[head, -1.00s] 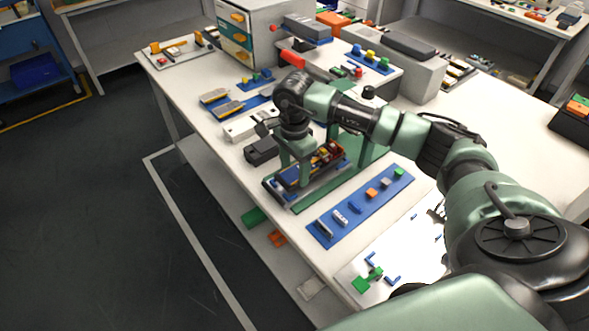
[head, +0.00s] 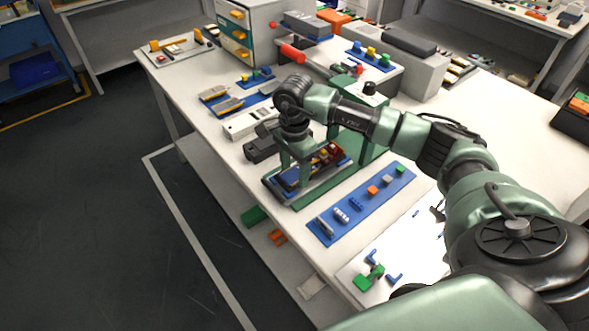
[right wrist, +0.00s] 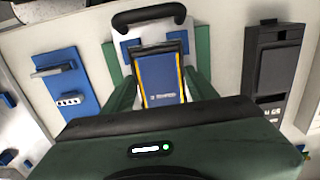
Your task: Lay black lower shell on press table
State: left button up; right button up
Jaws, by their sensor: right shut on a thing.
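My right gripper (head: 295,178) is pointed down over a green base (head: 325,187) on the worktable. It is shut on the black lower shell, whose blue labelled inside (right wrist: 166,80) with yellow side strips shows between the fingers in the right wrist view. The shell sits low over the base; I cannot tell whether it touches. A light plate with small blue blocks (right wrist: 134,48) and a black handle bar (right wrist: 150,14) lie just beyond it. The fingers and wrist hide part of the shell. My left gripper is not in view.
A blue strip (head: 338,228) with small parts lies to the right of the base. A white device (head: 245,124) and a dark box (head: 262,149) stand to its left. The table's front edge is close.

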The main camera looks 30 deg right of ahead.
jog(key=shift+f, duration=0.25)
jog(key=o, duration=1.5)
jog(key=shift+r, duration=0.1)
jog(key=shift+c, duration=0.2)
jog(key=shift+r+b, duration=0.65)
jog(key=shift+r, duration=3.25)
